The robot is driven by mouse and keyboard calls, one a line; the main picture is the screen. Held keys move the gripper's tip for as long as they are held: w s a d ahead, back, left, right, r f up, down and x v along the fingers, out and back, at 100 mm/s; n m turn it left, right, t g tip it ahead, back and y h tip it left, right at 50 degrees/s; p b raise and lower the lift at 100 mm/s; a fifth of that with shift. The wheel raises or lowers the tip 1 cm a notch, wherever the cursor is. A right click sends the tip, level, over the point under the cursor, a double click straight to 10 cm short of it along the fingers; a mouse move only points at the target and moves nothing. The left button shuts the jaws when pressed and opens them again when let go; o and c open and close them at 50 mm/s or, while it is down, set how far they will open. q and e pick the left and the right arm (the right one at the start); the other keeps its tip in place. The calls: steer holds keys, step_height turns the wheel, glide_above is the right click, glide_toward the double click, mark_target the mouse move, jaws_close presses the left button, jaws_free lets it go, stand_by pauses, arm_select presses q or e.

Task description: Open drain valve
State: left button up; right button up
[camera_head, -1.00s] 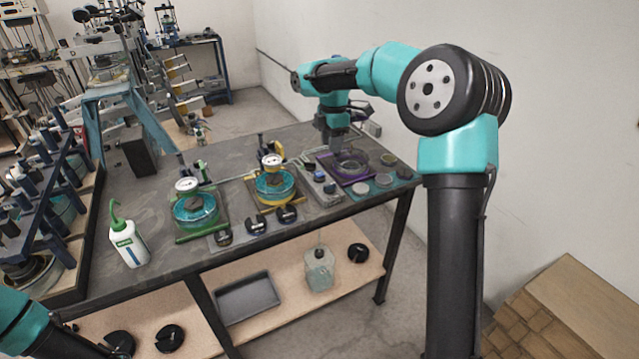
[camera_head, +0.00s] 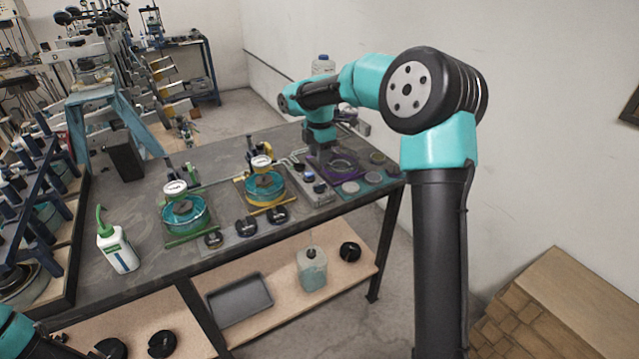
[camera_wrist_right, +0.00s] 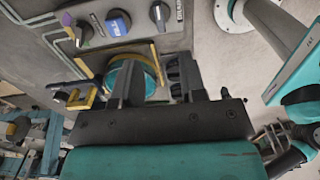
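I cannot tell for certain which control is the drain valve. A control panel (camera_head: 312,185) with small knobs stands on the bench between the yellow-based and purple-based cells. My right gripper (camera_head: 322,160) is over the bench near the purple base (camera_head: 328,172). Its fingers are apart in the right wrist view (camera_wrist_right: 160,75), with a teal cell (camera_wrist_right: 135,72) visible behind them and nothing held. My left arm enters at lower left; its gripper is out of frame.
Teal cells on a green base (camera_head: 184,214) and a yellow base (camera_head: 264,187) stand left of the panel, with black knobs (camera_head: 246,226) in front. A white bottle (camera_head: 117,248) and a dark rack (camera_head: 35,200) are further left. The lower shelf holds a grey tray (camera_head: 240,300).

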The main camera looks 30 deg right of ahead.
mark_target(320, 184)
step_height(320, 184, down, 11)
steer(key=shift+r, duration=0.1)
stand_by(0.3)
steer(key=shift+c, duration=0.4)
jaws_close()
